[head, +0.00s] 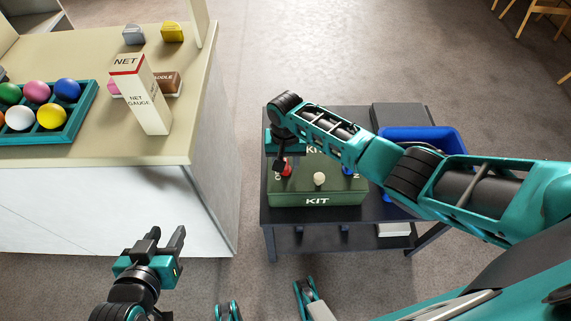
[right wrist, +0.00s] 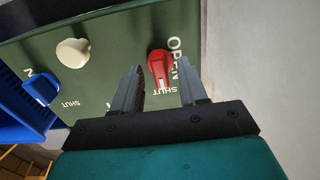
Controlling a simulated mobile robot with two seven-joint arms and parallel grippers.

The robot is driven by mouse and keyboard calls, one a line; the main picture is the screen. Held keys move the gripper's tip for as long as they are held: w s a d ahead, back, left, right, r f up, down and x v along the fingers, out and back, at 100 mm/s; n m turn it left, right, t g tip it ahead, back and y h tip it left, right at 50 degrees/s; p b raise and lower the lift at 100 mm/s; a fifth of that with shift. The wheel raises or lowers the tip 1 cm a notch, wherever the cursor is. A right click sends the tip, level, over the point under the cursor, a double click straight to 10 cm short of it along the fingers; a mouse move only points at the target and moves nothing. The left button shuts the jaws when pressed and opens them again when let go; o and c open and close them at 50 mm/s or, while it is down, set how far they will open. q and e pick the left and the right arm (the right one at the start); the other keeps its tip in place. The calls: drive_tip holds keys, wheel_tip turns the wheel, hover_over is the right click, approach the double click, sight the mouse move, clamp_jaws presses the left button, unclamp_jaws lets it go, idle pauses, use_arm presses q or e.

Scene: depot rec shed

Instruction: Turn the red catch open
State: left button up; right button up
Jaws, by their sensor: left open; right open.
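The green kit box (head: 318,198) stands on a dark cart. Its red catch (head: 287,169) is at the left of the lid, partly hidden by my right gripper (head: 281,163). In the right wrist view the red catch (right wrist: 160,66) lies just ahead of the two fingertips, roughly between them. Its white-marked end points to the word SHUT; OPEN is printed to its right. The open right gripper (right wrist: 160,75) does not grip it; I cannot tell whether they touch. My left gripper (head: 166,243) is open and empty, low beside the counter, away from the box.
A cream knob (head: 319,179) and a blue catch (head: 347,170) are also on the lid. A blue bin (head: 425,138) stands on the cart (head: 285,215) behind my right arm. The counter (head: 190,105) at left holds a net gauge box (head: 143,95) and a tray of balls (head: 84,108).

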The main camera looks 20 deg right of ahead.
drive_tip(key=shift+f, duration=0.25)
clamp_jaws()
idle(0.3)
